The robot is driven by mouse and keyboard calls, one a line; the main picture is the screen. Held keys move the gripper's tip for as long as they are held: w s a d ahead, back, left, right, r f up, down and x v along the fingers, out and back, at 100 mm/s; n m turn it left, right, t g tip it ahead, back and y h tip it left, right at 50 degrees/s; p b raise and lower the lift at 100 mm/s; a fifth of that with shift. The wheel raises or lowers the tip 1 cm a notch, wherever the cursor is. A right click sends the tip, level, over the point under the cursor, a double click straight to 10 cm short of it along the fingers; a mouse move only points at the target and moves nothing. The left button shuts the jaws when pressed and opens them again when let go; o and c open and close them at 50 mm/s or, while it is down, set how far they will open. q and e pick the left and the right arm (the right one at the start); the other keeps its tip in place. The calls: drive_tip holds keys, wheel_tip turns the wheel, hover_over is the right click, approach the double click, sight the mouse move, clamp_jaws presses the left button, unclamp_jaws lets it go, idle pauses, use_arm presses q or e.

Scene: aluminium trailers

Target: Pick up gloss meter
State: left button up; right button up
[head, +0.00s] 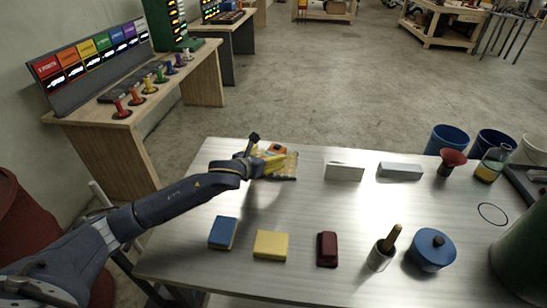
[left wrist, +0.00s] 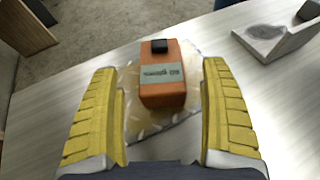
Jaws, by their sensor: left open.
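The gloss meter looks to be the orange box (left wrist: 168,72) with a grey label and a black knob on top. In the head view my left gripper (head: 267,165) is at the table's far left, partly covering the plate (head: 290,168); only a bit of the orange box (head: 278,149) shows. My right gripper is not in view.
On the metal table (head: 300,215), a blue block (head: 223,232), yellow block (head: 271,245) and dark red block (head: 327,249) lie in front. A blue lidded pot (head: 432,249) is at right. The table's middle is clear.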

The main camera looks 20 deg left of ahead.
sight(273, 152)
use_arm(q)
drive_tip(key=shift+x, duration=2.25)
drive_tip(key=shift+c, duration=0.3)
drive_tip(key=shift+d+r, duration=0.1)
drive_tip(key=shift+r, duration=0.05)
drive_tip(key=c, duration=1.5)
